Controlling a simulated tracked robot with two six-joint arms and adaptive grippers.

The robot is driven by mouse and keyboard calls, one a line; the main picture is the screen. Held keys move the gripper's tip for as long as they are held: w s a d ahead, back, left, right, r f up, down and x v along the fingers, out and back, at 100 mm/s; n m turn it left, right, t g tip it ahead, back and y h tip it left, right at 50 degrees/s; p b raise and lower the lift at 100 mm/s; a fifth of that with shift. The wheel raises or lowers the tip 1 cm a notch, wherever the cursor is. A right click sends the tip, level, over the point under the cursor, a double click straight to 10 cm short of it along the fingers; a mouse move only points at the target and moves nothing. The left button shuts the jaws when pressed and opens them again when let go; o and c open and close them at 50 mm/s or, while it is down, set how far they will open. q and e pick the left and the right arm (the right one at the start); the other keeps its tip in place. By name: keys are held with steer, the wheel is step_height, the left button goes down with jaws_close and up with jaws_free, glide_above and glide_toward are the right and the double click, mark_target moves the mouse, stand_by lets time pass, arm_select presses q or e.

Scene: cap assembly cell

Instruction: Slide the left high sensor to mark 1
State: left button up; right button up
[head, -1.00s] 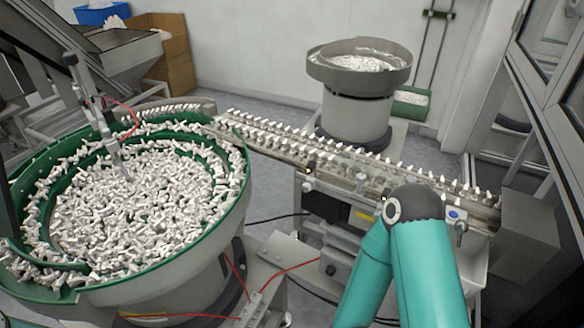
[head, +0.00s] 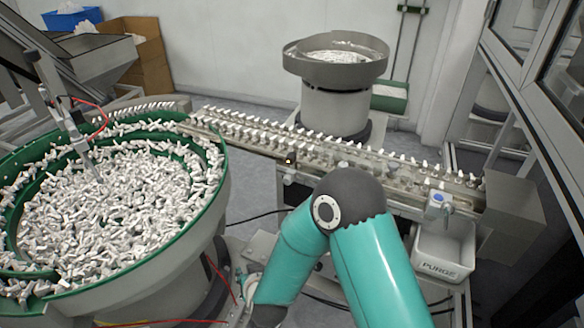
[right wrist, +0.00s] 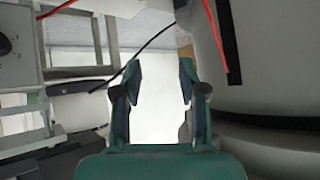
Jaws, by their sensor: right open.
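The feeder rail (head: 335,155) with two rows of white caps runs from the big bowl to the right in the head view. A small dark sensor (head: 289,161) with a yellowish light sits on its front side; I cannot tell for sure that it is the left high sensor. No mark numbers are readable. My teal arm rises in front of the rail and covers part of its front side. My right gripper (right wrist: 161,82) is open and empty in the right wrist view, with pale, blurred surfaces beyond its fingers. My left gripper is not in view.
The big green-rimmed bowl (head: 222,165) full of caps stands left. A second bowl (head: 345,98) stands behind the rail. A white PURGE bin (head: 440,268) hangs at front right, below a blue-button box (head: 437,203). Red cables (right wrist: 216,35) pass close to the right gripper.

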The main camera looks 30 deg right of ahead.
mark_target(289, 162)
steer(key=w+r+m+t+h+b, duration=0.1)
steer(key=w+r+t+h, duration=0.15)
steer(key=r, duration=0.45)
steer(key=w+r+m+t+h+b, duration=0.1)
steer(key=w+r+t+h, duration=0.15)
steer(key=r, duration=0.45)
steer(key=s+r+m+g+h+b, duration=0.1)
steer(key=s+r+m+g+h, duration=0.15)
steer(key=s+r+h, duration=0.35)
steer(key=s+r+m+g+h+b, duration=0.1)
steer(key=s+r+m+g+h, duration=0.2)
steer(key=r, duration=0.5)
steer(key=shift+m+t, duration=0.25)
steer(key=shift+t, duration=0.3)
steer(key=x, duration=0.5)
steer(key=p+x, duration=0.1)
steer(key=x, duration=0.5)
steer(key=p+x, duration=0.1)
steer(key=x, duration=0.5)
steer(key=shift+s+d+f, duration=0.1)
steer(key=shift+s+f, duration=0.1)
steer(key=shift+f, duration=0.2)
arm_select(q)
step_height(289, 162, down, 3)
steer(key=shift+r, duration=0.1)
arm_select(e)
jaws_close()
